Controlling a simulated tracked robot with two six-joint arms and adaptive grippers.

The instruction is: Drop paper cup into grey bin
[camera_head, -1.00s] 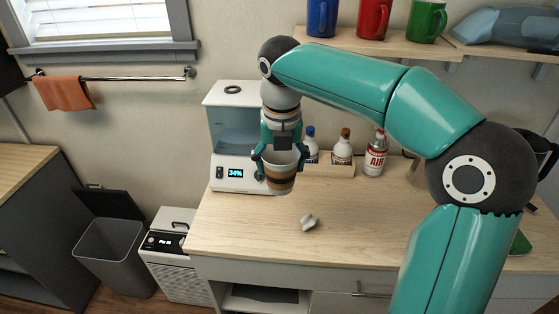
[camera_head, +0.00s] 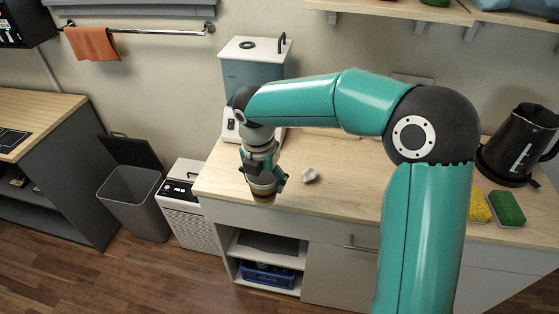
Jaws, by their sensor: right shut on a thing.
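My right gripper (camera_head: 264,178) is shut on the paper cup (camera_head: 262,190), which has a brown band and is held upright near the front left part of the wooden counter. The fingers and wrist cover much of the cup. The grey bin (camera_head: 135,203) stands on the floor to the left, with its dark lid (camera_head: 130,151) raised at the back. The bin is apart from the cup, lower and to its left. My left gripper does not show.
A white box-shaped appliance (camera_head: 188,205) stands on the floor between bin and counter (camera_head: 340,195). A crumpled white piece (camera_head: 309,175) lies on the counter. A black kettle (camera_head: 518,145) and two sponges (camera_head: 507,208) are at the right. A dark cabinet (camera_head: 60,190) stands left of the bin.

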